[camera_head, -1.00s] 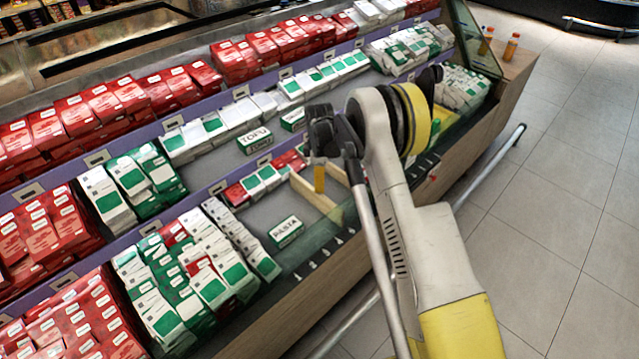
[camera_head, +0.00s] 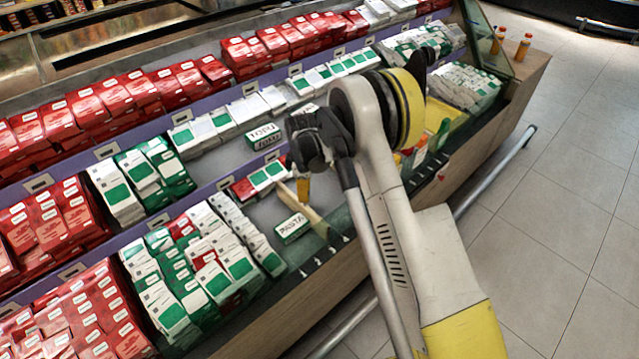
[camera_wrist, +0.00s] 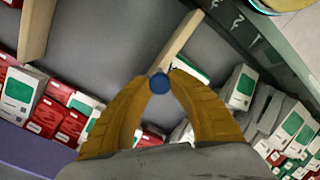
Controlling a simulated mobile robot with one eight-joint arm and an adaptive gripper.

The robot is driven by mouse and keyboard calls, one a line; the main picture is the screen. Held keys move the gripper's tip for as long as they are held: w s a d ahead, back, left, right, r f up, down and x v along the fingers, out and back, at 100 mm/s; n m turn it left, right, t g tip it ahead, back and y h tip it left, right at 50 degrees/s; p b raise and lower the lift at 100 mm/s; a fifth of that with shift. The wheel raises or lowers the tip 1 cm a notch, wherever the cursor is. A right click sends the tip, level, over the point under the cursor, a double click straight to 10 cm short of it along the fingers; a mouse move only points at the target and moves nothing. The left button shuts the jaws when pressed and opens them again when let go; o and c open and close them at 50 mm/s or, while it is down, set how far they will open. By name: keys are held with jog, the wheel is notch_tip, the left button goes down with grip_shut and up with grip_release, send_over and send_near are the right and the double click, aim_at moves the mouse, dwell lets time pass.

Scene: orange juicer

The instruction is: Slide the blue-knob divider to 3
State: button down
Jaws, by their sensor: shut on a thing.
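The blue knob (camera_wrist: 159,84) sits at the near end of a pale wooden divider (camera_wrist: 178,42), between my orange fingertips in the wrist view. My gripper (camera_wrist: 160,76) is shut on the knob. In the head view, the divider (camera_head: 308,211) stands in the lower shelf, with my gripper (camera_head: 303,188) at its upper side; the knob is hidden there. The white PASTA box (camera_head: 291,229) is close beside the divider; I cannot tell if they touch. Small pale marks (camera_wrist: 238,21) run along the dark front edge, too small to read surely.
A second wooden divider (camera_wrist: 37,28) stands apart at upper left in the wrist view, with bare grey shelf (camera_wrist: 95,40) between. Green-and-white boxes (camera_head: 205,270) pack the shelf left of the PASTA box. A TOFU box (camera_head: 263,137) stands on the tier behind.

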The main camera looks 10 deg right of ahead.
jog(key=shift+s+a, duration=0.3)
jog(key=shift+a, duration=0.2)
jog(key=shift+s+a, duration=0.3)
jog(key=shift+a, duration=0.2)
jog(key=c, duration=1.2)
grip_release()
jog(key=shift+o, duration=0.2)
jog(key=shift+r, duration=0.1)
notch_tip(320, 180, up, 12)
